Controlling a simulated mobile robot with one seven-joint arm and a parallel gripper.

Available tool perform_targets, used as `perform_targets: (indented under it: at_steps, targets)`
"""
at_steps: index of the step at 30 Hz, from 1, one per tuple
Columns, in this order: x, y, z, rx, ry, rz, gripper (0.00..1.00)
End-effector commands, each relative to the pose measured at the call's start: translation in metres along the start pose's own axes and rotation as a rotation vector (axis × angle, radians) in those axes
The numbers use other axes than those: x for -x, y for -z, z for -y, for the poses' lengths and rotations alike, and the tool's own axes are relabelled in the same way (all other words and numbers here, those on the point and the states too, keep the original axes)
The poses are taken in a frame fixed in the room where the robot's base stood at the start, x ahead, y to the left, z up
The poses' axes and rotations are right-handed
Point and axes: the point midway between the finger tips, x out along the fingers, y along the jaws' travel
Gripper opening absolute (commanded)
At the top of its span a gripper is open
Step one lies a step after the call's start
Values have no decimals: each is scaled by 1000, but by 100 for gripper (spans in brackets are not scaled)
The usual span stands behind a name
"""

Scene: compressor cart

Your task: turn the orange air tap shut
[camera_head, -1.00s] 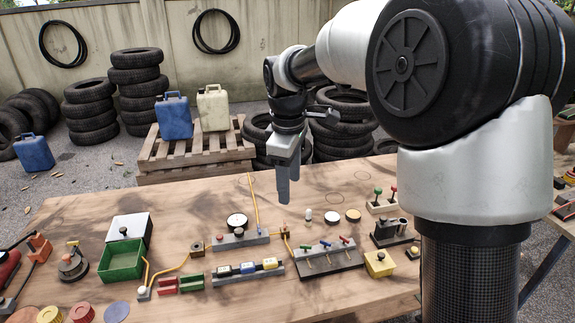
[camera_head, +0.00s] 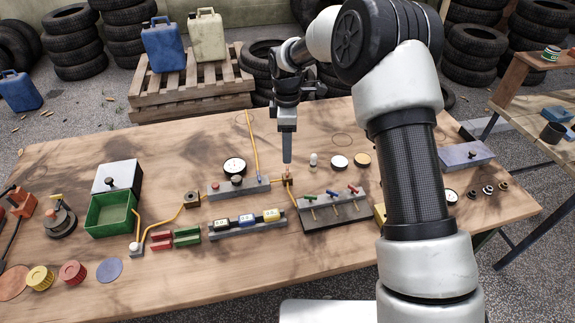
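The orange air tap (camera_head: 288,180) is a small orange-brown fitting on the wooden table, at the right end of a grey block with a gauge. A yellow hose runs by it. My gripper (camera_head: 287,158) points straight down, its tips just above the tap in the picture, with a small gap showing. The fingers line up one behind the other, so their opening is hidden. The tap's handle is too small for me to tell its angle.
A grey block with red, green and blue levers (camera_head: 333,211) stands just right of the tap. The gauge (camera_head: 234,167) is to its left. A rack of numbered blocks (camera_head: 247,225) lies in front. The table's front strip is mostly clear.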

Motion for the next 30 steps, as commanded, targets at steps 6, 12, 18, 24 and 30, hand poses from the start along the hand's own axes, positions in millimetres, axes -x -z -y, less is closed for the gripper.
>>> perform_targets:
  at_steps: [6, 12, 18, 24, 30]
  targets:
    - [-48, 0, 1, 1, 4, 1, 53]
    - [-75, 0, 0, 1, 2, 1, 53]
    - [-85, 0, 0, 1, -1, 0, 53]
    - [-85, 0, 0, 0, -1, 0, 53]
    - [-85, 0, 0, 0, 0, 0, 26]
